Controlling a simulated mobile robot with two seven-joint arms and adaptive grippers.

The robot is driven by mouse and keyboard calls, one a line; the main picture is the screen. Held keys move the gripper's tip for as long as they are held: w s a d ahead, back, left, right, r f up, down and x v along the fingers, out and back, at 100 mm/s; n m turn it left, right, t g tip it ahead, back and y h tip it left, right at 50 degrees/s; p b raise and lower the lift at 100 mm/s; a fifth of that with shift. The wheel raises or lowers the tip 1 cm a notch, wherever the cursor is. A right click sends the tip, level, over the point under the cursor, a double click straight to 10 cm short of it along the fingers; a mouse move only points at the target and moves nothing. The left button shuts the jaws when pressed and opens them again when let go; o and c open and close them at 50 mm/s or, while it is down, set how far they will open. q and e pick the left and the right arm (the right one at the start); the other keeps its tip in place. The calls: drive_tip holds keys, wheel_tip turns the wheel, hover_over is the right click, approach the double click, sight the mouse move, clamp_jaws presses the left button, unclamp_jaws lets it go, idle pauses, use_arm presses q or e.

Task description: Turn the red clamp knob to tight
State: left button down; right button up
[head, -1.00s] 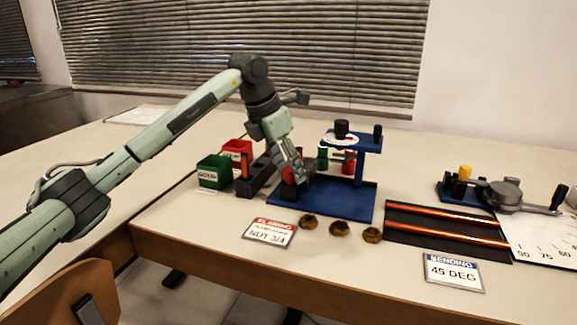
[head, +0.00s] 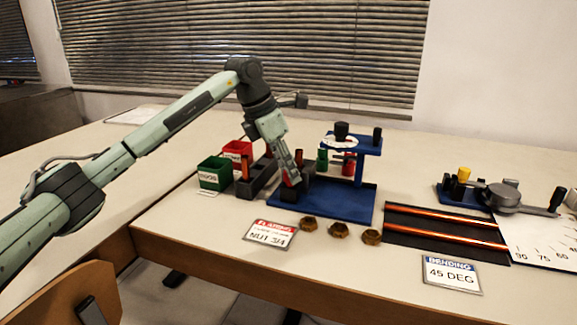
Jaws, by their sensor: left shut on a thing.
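My left gripper (head: 291,180) reaches down from the upper left and is shut on the red clamp knob (head: 286,182). The knob is at the left end of the blue flaring stand (head: 335,206), beside a dark block. Most of the knob is hidden by the fingers, so its turn angle cannot be read. My right gripper is not in view.
Green (head: 214,171) and red (head: 236,152) bins and a dark rack (head: 257,178) stand left of the gripper. Several brass nuts (head: 339,229) and a flaring card (head: 270,233) lie in front. A black mat (head: 440,236) with copper tubes lies right.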

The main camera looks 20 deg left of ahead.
use_arm(q)
drive_tip(key=c, duration=1.2)
unclamp_jaws()
